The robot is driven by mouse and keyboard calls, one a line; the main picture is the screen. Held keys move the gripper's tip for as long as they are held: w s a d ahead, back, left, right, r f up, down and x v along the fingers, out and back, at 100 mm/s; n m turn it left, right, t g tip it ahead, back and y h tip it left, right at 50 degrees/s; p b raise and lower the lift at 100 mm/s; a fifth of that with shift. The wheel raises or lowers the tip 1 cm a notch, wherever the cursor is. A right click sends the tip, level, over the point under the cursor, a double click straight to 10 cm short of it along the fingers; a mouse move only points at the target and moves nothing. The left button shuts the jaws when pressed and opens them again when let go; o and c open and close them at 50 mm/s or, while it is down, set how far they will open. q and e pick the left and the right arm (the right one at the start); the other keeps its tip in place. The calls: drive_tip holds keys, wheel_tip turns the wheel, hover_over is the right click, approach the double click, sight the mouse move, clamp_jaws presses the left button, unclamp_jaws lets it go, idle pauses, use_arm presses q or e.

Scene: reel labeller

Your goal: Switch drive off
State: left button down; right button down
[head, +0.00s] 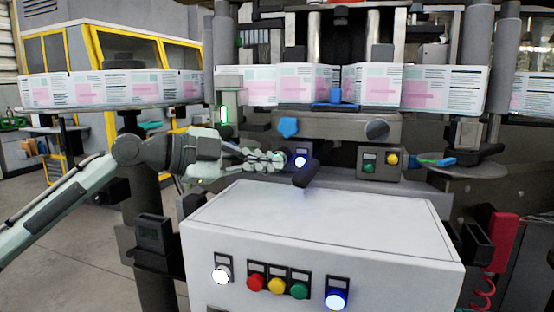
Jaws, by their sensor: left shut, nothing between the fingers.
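My left gripper (276,158) comes in from the left at the middle of the machine, shut and empty. Its fingertips are just left of a control with a lit white-blue lamp (301,161). I cannot tell whether they touch it. A dark cylindrical bar (306,174) sticks out just below that lamp. Which control is the drive switch cannot be read. The white front box (320,222) carries a lit white button (221,274), red (256,283), yellow (277,286) and green (299,290) buttons, and a lit blue button (336,299). My right gripper is not in view.
A small panel (380,164) right of the bar has a green and a yellow button. A blue knob (288,127) and a dark knob (377,130) sit above. A printed label web (430,88) crosses the machine. The box top is clear.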

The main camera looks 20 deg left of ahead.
use_arm(q)
drive_tip(key=shift+w+p, duration=0.35)
drive_tip(key=shift+w, duration=0.1)
idle(0.6)
drive_tip(key=shift+s, duration=0.15)
drive_tip(key=shift+s+b, duration=0.4)
drive_tip(key=shift+s, duration=0.35)
drive_tip(key=shift+s+a+f+b, duration=0.15)
drive_tip(key=shift+s+b, duration=0.85)
drive_tip(key=shift+s, duration=1.5)
